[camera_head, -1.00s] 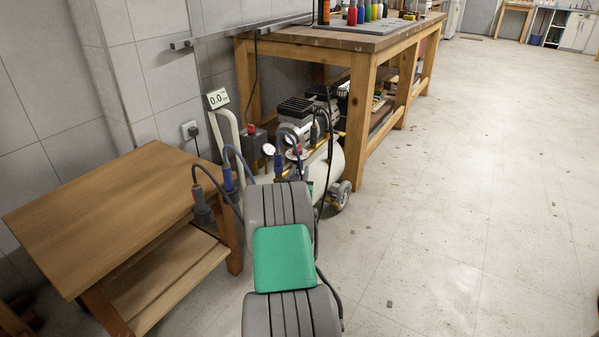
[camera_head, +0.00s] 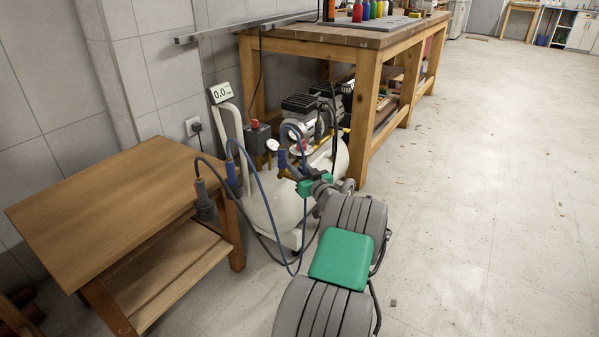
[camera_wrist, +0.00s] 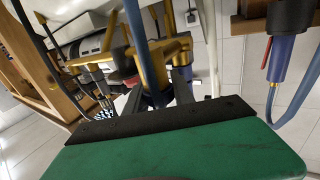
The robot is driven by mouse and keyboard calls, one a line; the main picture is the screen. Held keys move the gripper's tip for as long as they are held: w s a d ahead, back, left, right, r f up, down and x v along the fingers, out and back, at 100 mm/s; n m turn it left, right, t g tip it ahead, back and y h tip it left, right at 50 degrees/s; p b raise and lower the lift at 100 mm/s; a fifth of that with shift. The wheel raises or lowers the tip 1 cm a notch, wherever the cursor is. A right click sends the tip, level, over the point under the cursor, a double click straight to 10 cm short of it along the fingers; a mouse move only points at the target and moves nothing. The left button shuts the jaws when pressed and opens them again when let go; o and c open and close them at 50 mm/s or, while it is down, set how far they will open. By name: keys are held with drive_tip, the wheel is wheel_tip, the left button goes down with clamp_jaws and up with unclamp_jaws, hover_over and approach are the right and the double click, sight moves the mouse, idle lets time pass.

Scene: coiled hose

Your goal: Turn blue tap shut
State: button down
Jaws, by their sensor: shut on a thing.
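The blue tap (camera_head: 282,158) is on the brass fittings at the front of the white compressor tank (camera_head: 283,204). My gripper (camera_head: 288,169) reaches it from the right, with its fingertips at the tap. In the wrist view, my two dark fingers (camera_wrist: 158,101) close around a dark blue piece, the tap (camera_wrist: 155,99), just under the brass fitting (camera_wrist: 150,66). The fingers and the green gripper body hide much of it. I cannot tell the tap's turning angle.
A blue hose (camera_head: 266,196) loops in front of the tank. A display reading 0.0 (camera_head: 221,93) stands on the left post. A wooden table (camera_head: 110,205) is at left, a workbench (camera_head: 368,110) behind. The floor at right is clear.

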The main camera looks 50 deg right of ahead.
drive_tip(key=shift+a+n+t+y, duration=0.15)
drive_tip(key=shift+n+t+y, duration=0.35)
drive_tip(key=shift+n+y, duration=0.9)
drive_tip(key=shift+a+y, duration=0.1)
drive_tip(key=shift+y, duration=0.5)
drive_tip(key=c, duration=1.3)
unclamp_jaws()
drive_tip(key=shift+o, duration=1.2)
drive_tip(key=s+a+p, duration=0.1)
drive_tip(key=s+p, duration=0.1)
drive_tip(key=s, duration=0.5)
drive_tip(key=shift+s+a+p, duration=0.15)
drive_tip(key=shift+s+p, duration=0.15)
drive_tip(key=shift+p, duration=0.1)
